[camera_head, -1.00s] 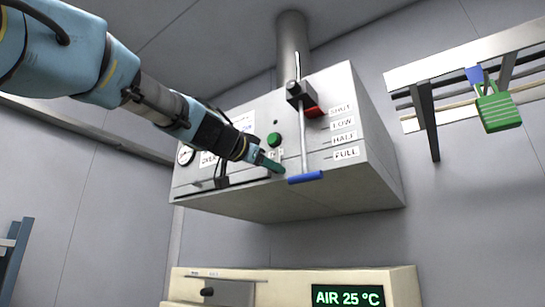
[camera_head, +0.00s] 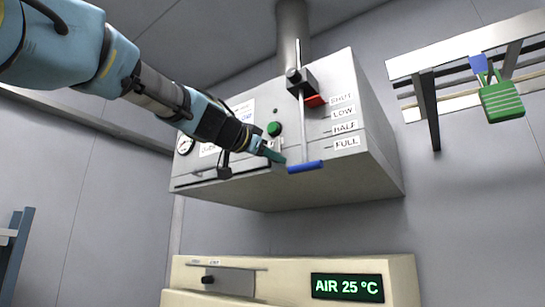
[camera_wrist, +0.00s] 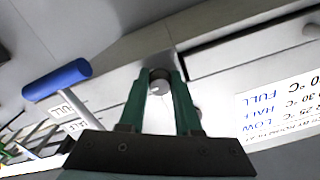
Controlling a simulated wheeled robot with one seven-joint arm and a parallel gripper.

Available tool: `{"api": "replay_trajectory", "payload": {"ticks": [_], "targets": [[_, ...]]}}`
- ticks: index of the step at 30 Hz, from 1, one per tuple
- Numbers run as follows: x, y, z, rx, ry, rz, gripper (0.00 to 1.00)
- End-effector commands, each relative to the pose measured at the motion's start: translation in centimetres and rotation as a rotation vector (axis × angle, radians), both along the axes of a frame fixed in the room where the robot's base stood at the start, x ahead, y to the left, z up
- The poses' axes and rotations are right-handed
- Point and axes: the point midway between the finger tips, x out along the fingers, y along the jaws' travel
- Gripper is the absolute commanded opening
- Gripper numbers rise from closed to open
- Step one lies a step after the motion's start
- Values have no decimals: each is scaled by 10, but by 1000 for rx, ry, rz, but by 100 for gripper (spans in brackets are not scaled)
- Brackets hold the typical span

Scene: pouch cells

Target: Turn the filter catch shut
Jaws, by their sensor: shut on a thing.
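In the head view my gripper (camera_head: 272,153) reaches from the upper left to the lower front edge of the grey hood (camera_head: 310,185). There the fingers and wrist largely hide the catch, and I cannot tell its angle.
A lever with a blue handle (camera_head: 305,167) hangs just right of my gripper, beside the FULL label. It also shows in the wrist view (camera_wrist: 57,79). A green button (camera_head: 274,129) is just above. A rail with a green padlock (camera_head: 502,100) is at right.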

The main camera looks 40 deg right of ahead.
Motion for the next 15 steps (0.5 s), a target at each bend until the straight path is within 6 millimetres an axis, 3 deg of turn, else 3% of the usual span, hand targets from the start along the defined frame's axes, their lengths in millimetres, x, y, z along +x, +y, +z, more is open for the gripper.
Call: {"api": "replay_trajectory", "payload": {"ticks": [15], "targets": [[-1,0,-2,-30,114,-1,0]]}}
